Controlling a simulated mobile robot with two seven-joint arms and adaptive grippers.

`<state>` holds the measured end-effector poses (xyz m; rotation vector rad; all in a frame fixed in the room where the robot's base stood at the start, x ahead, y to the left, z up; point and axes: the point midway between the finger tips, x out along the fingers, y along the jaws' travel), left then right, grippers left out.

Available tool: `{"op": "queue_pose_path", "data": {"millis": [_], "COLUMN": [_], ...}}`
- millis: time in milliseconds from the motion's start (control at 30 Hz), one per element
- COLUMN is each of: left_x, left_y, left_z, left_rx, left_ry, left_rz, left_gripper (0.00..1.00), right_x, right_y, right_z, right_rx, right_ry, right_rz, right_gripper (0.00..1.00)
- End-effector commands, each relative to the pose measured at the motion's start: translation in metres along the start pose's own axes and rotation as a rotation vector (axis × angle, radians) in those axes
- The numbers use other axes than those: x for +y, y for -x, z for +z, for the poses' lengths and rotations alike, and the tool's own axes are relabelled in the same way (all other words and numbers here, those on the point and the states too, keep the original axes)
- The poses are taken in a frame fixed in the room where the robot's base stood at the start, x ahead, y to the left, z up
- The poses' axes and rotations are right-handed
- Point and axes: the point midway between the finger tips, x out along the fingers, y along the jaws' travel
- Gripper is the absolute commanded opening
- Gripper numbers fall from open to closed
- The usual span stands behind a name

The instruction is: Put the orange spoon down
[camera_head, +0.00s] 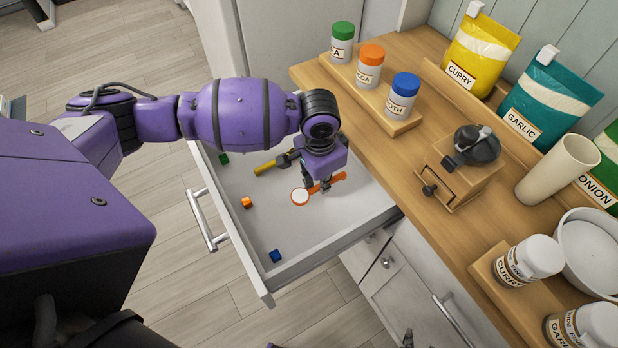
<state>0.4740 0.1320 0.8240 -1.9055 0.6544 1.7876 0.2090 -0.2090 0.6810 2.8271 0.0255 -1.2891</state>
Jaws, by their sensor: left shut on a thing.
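The orange spoon (300,197) has a round white bowl with an orange rim and an orange handle that runs up to the right. My left gripper (322,186) is shut on its handle, pointing down inside the open drawer (240,225). The spoon is over the drawer floor; I cannot tell whether it touches it. A yellow spoon or stick (265,168) lies in the drawer just left of the gripper, partly hidden by it. My right gripper is not clearly in view.
Small green (224,159), orange (247,203) and blue (275,256) cubes lie in the drawer. The wooden counter (420,150) to the right carries several jars, a grinder (463,165), bags and a bowl (590,245). The drawer's front part is mostly clear.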

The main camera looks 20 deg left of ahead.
Motion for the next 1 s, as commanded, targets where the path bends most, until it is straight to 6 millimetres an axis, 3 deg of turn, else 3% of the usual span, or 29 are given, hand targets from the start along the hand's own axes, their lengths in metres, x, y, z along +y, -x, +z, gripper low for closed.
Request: {"op": "queue_pose_path", "data": {"millis": [100, 367, 567, 967, 1000], "left_x": [-0.011, -0.022, -0.022, -0.023, -0.023], "left_y": [-0.014, -0.029, -0.057, -0.062, -0.061], "left_z": [-0.006, -0.011, -0.010, -0.010, -0.010], "left_rx": [0.003, 0.003, 0.003, 0.006, 0.006], "left_ry": [0.000, 0.001, -0.001, -0.001, -0.001], "left_rz": [-0.001, -0.002, -0.001, -0.003, -0.004], "left_gripper": [0.00, 0.00, 0.00, 0.00, 0.16], "right_x": [-0.001, -0.005, -0.005, -0.003, -0.002], "right_y": [-0.003, -0.006, -0.007, -0.007, -0.007], "right_z": [-0.002, -0.004, 0.002, -0.001, -0.001], "right_rx": [0.007, 0.013, 0.006, 0.010, 0.010], "right_ry": [-0.001, -0.016, -0.017, -0.010, -0.009], "right_rz": [0.000, 0.000, 0.001, 0.002, 0.002], "right_gripper": [0.40, 0.40, 0.40, 0.40, 0.40]}}
